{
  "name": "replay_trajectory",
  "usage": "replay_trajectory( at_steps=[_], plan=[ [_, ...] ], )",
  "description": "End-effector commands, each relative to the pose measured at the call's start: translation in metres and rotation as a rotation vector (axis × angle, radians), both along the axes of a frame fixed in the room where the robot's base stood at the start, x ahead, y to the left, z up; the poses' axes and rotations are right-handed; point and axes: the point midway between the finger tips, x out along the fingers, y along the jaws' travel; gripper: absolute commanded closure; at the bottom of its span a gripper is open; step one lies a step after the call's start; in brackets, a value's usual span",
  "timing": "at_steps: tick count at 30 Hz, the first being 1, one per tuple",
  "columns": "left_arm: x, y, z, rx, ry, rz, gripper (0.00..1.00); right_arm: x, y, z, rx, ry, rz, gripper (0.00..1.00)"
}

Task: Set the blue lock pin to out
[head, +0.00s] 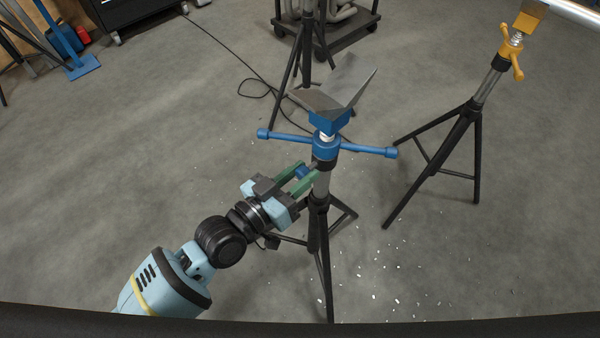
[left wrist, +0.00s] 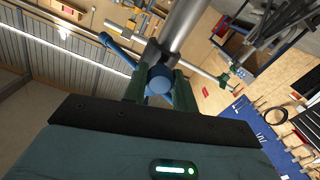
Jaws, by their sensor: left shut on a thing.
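The blue lock pin (head: 302,173) is on the side of the blue-headed stand's post (head: 321,185), just below its collar. My left gripper (head: 301,177) reaches it from the lower left, its green fingers shut on the pin. In the left wrist view the pin's round blue end (left wrist: 160,80) shows between the two fingers, in front of the grey post (left wrist: 183,28). How far the pin sticks out of the post is hard to tell. My right gripper is not in view.
The stand has a blue T-handle (head: 376,151) and a grey V-shaped head (head: 340,88) above the gripper. A yellow-handled stand (head: 464,125) is at the right. A black cable (head: 228,52) lies on the floor behind.

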Motion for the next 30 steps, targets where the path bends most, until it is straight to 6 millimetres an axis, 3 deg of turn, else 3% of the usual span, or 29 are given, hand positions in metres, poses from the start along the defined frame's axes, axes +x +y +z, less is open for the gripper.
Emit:
replay_trajectory(
  at_steps=[7,13,22,23,27,30],
  plan=[
    [-0.002,0.002,0.0,0.002,0.0,0.001,1.0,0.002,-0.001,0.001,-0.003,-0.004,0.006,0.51],
    [-0.017,0.017,0.001,0.004,-0.001,0.0,1.0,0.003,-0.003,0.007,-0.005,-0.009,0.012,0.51],
    [-0.02,0.021,-0.001,0.002,0.0,0.001,1.0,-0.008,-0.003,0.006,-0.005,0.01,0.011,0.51],
    [-0.021,0.021,-0.001,0.002,0.0,0.001,0.72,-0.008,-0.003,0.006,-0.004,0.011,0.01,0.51],
    [-0.02,0.021,-0.001,0.001,0.001,0.001,0.53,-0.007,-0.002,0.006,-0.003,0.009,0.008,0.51],
    [-0.02,0.02,-0.001,0.001,0.001,0.0,0.51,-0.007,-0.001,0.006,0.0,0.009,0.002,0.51]
  ],
)
